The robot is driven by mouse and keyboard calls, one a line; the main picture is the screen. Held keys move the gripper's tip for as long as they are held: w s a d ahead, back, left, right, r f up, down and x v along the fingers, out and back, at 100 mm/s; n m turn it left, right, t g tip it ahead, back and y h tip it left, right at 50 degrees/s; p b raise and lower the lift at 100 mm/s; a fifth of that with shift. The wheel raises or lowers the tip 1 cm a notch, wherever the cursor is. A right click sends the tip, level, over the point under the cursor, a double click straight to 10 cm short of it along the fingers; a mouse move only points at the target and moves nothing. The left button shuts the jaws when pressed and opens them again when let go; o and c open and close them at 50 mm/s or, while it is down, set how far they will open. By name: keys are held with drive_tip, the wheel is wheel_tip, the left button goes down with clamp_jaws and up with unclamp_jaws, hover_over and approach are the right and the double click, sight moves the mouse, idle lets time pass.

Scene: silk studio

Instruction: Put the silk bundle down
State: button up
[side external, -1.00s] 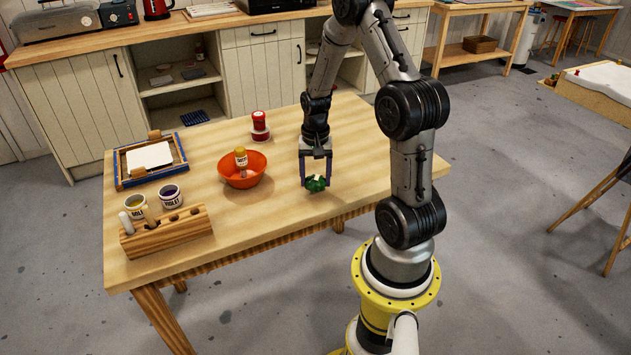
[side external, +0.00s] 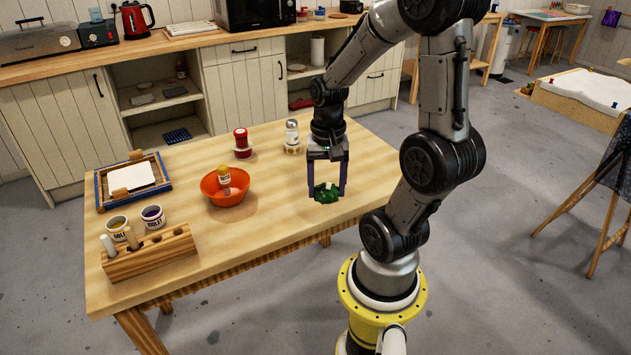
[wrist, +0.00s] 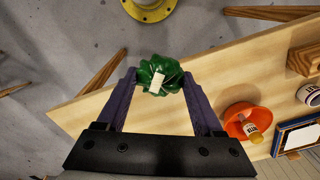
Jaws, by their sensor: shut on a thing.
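The silk bundle (side external: 325,194) is a bunched green cloth with a pale tag, which shows in the wrist view (wrist: 159,80). My gripper (side external: 326,189) is shut on it, one dark finger on each side. In the wrist view, my gripper (wrist: 160,84) points down with the bundle between its fingertips. The bundle is over the right part of the wooden table (side external: 275,213), to the right of the orange bowl. I cannot tell whether its underside touches the tabletop.
The orange bowl (side external: 222,193) holds a small yellow-capped bottle (side external: 224,178). A red-lidded jar (side external: 241,142) and a shaker (side external: 292,134) stand behind. A wooden block (side external: 150,256), two paint cups and a blue-edged frame (side external: 103,191) are at left. Bare tabletop surrounds the bundle.

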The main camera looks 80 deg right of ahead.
drive_tip(key=shift+r, duration=0.3)
drive_tip(key=w+d+r+n, duration=0.25)
drive_tip(key=w+d, duration=0.45)
drive_tip(key=d, duration=0.6)
drive_tip(key=shift+m, duration=0.25)
drive_tip(key=w+d+f, duration=0.2)
drive_tip(key=d+f, duration=0.1)
drive_tip(key=d, duration=0.1)
drive_tip(key=w+d+f, duration=0.3)
drive_tip(key=d+f, duration=0.1)
drive_tip(key=w+d+f, duration=0.2)
drive_tip(key=d+f, duration=0.2)
drive_tip(key=shift+w+d+f, duration=0.15)
drive_tip(key=shift+w+d, duration=0.15)
drive_tip(key=shift+d, duration=0.05)
drive_tip(key=shift+w+d+f, duration=0.3)
drive_tip(key=shift+d+f, duration=0.1)
drive_tip(key=shift+f, duration=1.8)
drive_tip(key=shift+f, duration=0.1)
